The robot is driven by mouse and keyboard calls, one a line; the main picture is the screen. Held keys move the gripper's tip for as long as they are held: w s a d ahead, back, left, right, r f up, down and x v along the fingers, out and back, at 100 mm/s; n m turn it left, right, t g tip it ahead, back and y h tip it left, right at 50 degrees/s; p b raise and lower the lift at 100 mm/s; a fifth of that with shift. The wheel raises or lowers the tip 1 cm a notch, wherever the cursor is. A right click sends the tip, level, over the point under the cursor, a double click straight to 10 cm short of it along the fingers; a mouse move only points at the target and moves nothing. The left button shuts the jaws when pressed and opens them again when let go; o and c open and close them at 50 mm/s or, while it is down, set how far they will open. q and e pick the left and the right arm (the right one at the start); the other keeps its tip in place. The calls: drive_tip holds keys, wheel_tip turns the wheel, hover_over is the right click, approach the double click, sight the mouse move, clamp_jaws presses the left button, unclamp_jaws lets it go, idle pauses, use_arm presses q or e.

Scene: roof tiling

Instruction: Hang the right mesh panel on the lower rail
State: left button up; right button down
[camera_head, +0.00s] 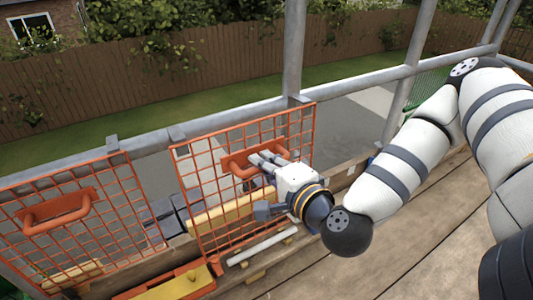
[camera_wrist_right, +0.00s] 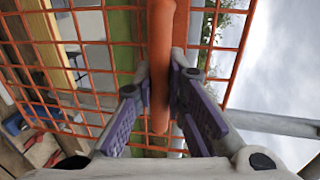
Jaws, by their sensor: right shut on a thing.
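The right mesh panel (camera_head: 222,195) is an orange grid standing upright along the lower rail (camera_head: 235,119), a grey tube. Grey hooks at its upper left (camera_head: 177,133) and upper right (camera_head: 300,100) are at the rail; I cannot tell whether they are fully seated. My right gripper (camera_head: 264,164) is shut on the panel's orange handle (camera_head: 238,166). In the right wrist view the handle (camera_wrist_right: 160,50) lies between the purple-padded fingers (camera_wrist_right: 160,90), with the mesh (camera_wrist_right: 90,55) behind. My left gripper is not in view.
Another orange mesh panel (camera_head: 90,225) with a handle (camera_head: 58,212) stands at the left along the rail. A wooden deck (camera_head: 400,250) is on the near side. An orange and yellow item (camera_head: 170,285) and a white bar (camera_head: 262,246) lie below the right panel. Grey posts (camera_head: 294,45) rise behind.

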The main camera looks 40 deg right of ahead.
use_arm(q)
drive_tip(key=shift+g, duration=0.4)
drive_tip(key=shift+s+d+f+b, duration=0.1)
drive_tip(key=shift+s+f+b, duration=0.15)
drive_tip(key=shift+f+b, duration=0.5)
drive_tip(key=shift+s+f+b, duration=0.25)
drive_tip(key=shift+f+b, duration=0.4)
drive_tip(key=shift+b, duration=0.15)
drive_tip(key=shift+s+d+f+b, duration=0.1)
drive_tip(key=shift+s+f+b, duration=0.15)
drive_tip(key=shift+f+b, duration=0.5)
use_arm(e)
drive_tip(key=f+x, duration=0.1)
drive_tip(key=x, duration=0.9)
drive_tip(key=shift+w+f, duration=0.15)
drive_tip(key=shift+f, duration=0.3)
